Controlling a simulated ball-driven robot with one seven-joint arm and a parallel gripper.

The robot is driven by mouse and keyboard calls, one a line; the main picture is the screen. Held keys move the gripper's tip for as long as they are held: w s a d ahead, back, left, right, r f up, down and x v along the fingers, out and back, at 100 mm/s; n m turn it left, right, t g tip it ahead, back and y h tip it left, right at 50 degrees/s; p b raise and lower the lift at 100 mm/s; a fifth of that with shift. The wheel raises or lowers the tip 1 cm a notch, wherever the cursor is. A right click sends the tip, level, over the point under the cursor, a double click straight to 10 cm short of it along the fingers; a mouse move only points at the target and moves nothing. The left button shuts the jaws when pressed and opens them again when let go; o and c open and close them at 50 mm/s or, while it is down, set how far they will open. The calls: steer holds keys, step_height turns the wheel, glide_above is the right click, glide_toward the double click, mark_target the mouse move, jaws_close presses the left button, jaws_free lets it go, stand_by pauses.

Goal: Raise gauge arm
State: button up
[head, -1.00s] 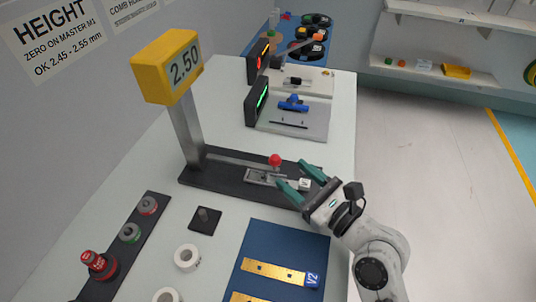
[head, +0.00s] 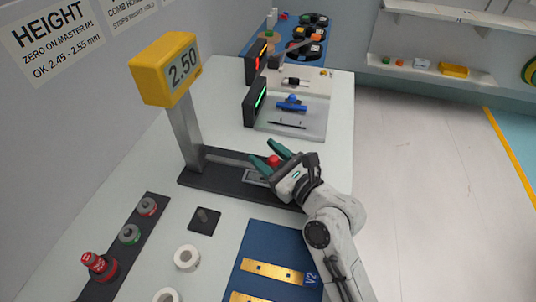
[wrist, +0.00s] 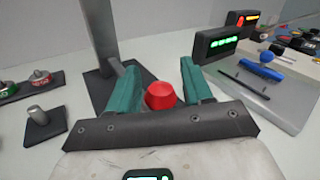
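The height gauge has a yellow display (head: 166,69) reading 2.50 on a grey post (head: 187,130) that rises from a dark base (head: 225,184). A thin grey gauge arm (head: 228,159) runs low above the base toward a red knob (head: 273,161). My gripper (head: 268,154) is open, with its green fingers on either side of the knob. In the wrist view the red knob (wrist: 160,95) sits between the two open fingers, with a visible gap on the right. My gripper hides the right end of the base and whatever lies under the knob.
A blue mat (head: 283,240) with brass strips (head: 273,271) lies in front. White rolls (head: 187,257), a small dark block with a peg (head: 204,220) and a dark rack (head: 115,250) stand left. A grey station (head: 293,112) with a green-lit display is behind.

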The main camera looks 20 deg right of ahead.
jaws_close()
steer(key=shift+r, duration=0.1)
stand_by(0.4)
